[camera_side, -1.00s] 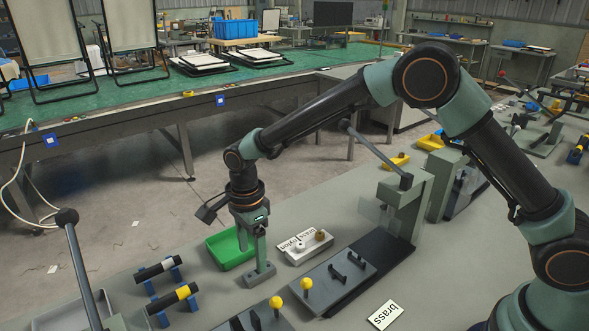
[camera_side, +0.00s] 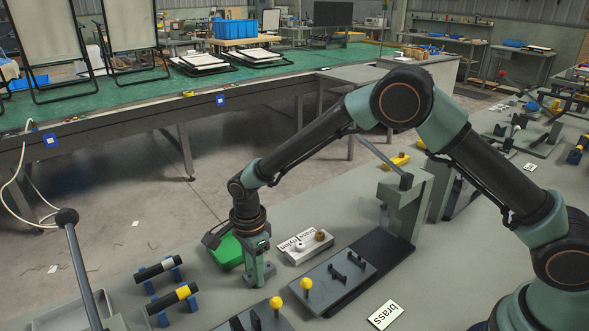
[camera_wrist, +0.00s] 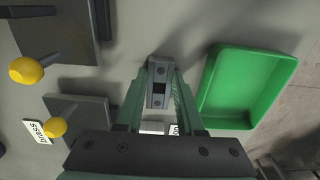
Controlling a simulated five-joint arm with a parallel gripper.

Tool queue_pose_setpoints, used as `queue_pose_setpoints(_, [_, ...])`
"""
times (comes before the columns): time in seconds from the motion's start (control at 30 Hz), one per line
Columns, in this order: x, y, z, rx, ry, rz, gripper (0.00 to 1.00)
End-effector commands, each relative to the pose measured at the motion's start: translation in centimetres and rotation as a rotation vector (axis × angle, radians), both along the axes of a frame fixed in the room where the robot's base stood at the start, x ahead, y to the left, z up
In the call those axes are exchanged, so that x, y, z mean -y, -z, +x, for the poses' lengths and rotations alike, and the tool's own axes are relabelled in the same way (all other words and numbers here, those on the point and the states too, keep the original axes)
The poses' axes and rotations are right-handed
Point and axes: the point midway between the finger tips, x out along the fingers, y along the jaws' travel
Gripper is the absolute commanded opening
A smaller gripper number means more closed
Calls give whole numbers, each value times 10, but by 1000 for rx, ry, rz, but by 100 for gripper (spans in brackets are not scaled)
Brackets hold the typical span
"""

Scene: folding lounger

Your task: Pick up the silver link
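My gripper (camera_side: 257,272) points down at the grey bench, in front of the green tray. A silver-grey block (camera_wrist: 159,72) with a dark square in its middle and a small round mark at each end lies between my two green fingers in the wrist view. I take it to be the silver link, or the link in a small stand; I cannot tell which. It is mostly hidden behind the fingers in the side view. My gripper (camera_wrist: 160,88) looks open, one finger along each side of the block. I see no clear grip.
The green tray (camera_wrist: 245,85) stands close beside my gripper. Fixtures with yellow knobs (camera_side: 306,284) and a lever press (camera_side: 402,205) stand further right. Yellow-banded and white-banded rods sit at front left.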

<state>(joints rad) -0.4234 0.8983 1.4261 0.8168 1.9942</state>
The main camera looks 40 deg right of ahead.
Motion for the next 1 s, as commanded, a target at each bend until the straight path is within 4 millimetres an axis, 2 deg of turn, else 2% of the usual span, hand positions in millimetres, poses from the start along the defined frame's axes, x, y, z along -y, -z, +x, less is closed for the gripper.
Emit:
queue_pose_setpoints(0.57, [0, -2, 0, 1, 0, 0, 0])
queue_pose_setpoints(1.0, [0, -33, 0, 2, 0, 1, 0])
